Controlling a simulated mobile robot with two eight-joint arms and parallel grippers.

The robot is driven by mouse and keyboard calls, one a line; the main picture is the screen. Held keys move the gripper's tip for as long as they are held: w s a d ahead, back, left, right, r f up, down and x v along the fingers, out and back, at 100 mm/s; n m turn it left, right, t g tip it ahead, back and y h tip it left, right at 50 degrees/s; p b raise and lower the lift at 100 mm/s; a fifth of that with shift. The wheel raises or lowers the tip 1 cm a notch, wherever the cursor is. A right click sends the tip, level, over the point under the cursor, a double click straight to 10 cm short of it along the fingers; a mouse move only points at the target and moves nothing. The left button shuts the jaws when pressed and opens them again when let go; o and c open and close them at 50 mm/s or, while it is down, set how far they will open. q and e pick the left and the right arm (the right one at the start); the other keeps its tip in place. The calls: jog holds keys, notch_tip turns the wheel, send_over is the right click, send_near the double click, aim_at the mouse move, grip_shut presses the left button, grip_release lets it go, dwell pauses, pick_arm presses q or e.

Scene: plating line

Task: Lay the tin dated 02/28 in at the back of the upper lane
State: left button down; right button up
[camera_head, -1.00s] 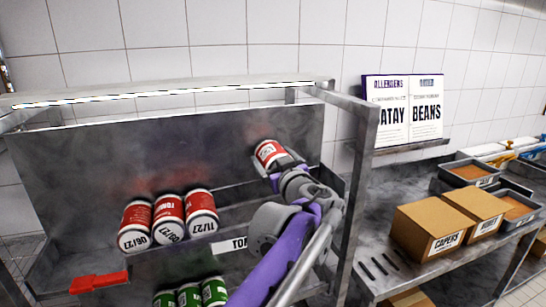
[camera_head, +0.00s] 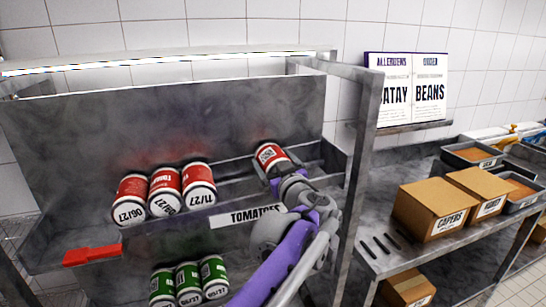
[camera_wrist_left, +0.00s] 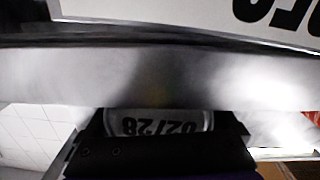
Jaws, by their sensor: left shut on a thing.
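My left gripper (camera_head: 277,173) is shut on a red-and-white tin (camera_head: 270,155) at the right end of the upper lane (camera_head: 236,191). In the left wrist view the tin's end (camera_wrist_left: 160,122) reads 02/28, upside down, between the dark jaws (camera_wrist_left: 160,140). The tin is tilted and close to the lane; I cannot tell whether it touches the floor of the lane. Three red tins lie side by side at the left of this lane, dated 06/27 (camera_head: 130,196), 09/27 (camera_head: 165,190) and 11/27 (camera_head: 199,184). My right gripper is not in view.
A TOMATOES label (camera_head: 250,215) is on the lane's front edge, and a red tab (camera_head: 92,255) sticks out at its left end. Green tins (camera_head: 188,280) lie in the lane below. A metal post (camera_head: 362,150) stands right of my arm. Room is free between the red tins and the held tin.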

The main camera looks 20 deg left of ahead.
pick_arm(q)
grip_release()
jog(key=shift+s+d, duration=0.1)
